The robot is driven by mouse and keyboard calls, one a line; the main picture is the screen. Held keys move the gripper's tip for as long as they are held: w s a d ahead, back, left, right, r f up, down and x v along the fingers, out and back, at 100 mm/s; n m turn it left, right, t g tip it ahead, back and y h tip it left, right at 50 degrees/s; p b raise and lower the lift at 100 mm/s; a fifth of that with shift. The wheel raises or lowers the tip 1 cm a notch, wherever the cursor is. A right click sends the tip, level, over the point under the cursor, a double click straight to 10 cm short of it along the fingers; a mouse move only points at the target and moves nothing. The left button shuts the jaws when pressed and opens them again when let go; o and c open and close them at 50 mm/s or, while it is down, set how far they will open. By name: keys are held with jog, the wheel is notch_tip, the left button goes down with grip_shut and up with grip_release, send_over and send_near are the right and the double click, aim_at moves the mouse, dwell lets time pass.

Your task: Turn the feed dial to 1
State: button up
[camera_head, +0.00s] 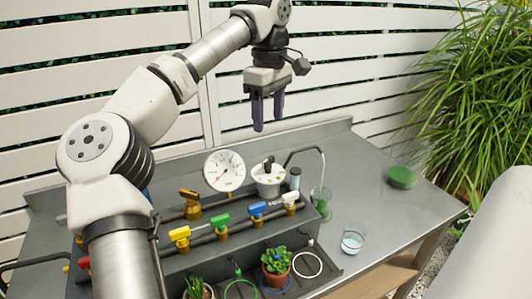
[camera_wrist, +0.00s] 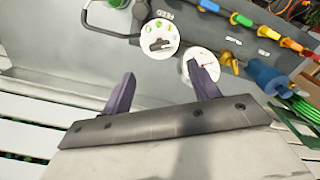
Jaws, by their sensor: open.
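The feed dial (camera_head: 269,181) is a white round disc with a dark knob on top, at the right end of the grey pipe panel. In the wrist view the dial (camera_wrist: 160,37) shows green marks around a dark knob lying roughly sideways; I cannot read its setting. My gripper (camera_head: 269,125) is open and empty, high above the back of the bench and pointing down. In the wrist view its two purple fingers (camera_wrist: 160,70) are spread apart, with the dial beyond them and not touching.
A white pressure gauge (camera_head: 224,171) stands left of the dial. A bent grey pipe (camera_head: 305,151) and a glass (camera_head: 320,203) are to its right. Yellow, green, blue and white valve handles line the front. A green bowl (camera_head: 401,177) sits on the clear right side.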

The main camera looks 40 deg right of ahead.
aim_at(268, 159)
notch_tip(268, 159, down, 11)
jog(key=shift+w+r, duration=0.1)
jog(key=shift+r, duration=0.05)
jog(key=c, duration=1)
jog(key=shift+r+p, duration=0.1)
jog(key=shift+p, duration=0.25)
jog(key=n+p, duration=0.1)
jog(key=n, duration=0.2)
jog(key=shift+n, duration=0.4)
jog(key=shift+n+p, duration=0.35)
jog(key=shift+n, duration=1.65)
